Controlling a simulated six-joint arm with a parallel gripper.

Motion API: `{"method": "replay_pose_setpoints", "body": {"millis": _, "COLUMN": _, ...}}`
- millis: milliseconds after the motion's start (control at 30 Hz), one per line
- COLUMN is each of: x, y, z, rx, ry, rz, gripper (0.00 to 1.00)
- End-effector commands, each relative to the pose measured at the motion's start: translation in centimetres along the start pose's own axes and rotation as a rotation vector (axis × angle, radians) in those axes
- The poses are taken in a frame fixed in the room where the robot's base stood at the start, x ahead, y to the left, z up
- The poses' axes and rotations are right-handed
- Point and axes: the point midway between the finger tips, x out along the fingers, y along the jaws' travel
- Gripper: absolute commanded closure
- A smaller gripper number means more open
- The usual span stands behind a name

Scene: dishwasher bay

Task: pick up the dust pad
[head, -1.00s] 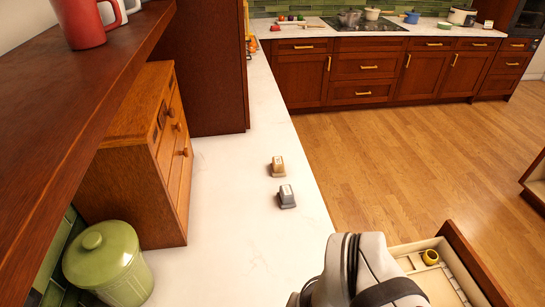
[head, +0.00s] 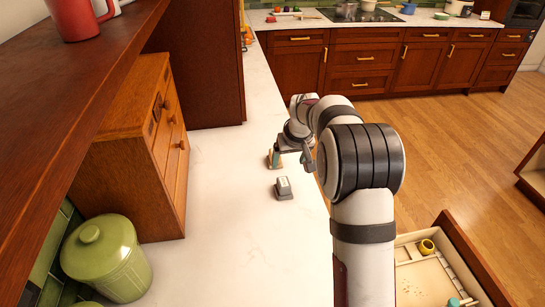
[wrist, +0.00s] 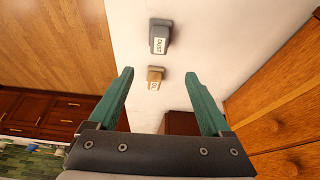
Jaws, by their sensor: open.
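The dust pad (head: 283,188) is a small grey block with a white label, lying on the white counter. In the wrist view the dust pad (wrist: 160,38) shows the word DUST and lies beyond my fingertips. A tan pad (head: 273,162) with a pale label lies just farther along the counter, partly covered by my gripper in the head view. The tan pad (wrist: 154,76) appears between my fingers in the wrist view. My gripper (head: 291,160) is open and empty, above the counter by the tan pad. Its green fingers (wrist: 158,72) are apart.
A wooden drawer cabinet (head: 135,150) and a green lidded canister (head: 106,262) stand left on the counter. A shelf with a red mug (head: 76,18) hangs above. An open drawer (head: 420,275) is at lower right. The counter (head: 225,220) around the pads is mostly clear.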

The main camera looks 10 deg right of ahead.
Motion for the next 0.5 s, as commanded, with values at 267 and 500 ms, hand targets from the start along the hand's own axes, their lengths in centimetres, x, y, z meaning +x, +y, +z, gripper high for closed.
{"method": "replay_pose_setpoints", "body": {"millis": 267, "x": 7.5, "y": 0.1, "z": 0.1, "rx": -0.004, "ry": -0.002, "rz": 0.000, "gripper": 0.18}}
{"method": "replay_pose_setpoints", "body": {"millis": 500, "x": 11.2, "y": 0.1, "z": 0.2, "rx": -0.003, "ry": -0.001, "rz": 0.001, "gripper": 0.18}}
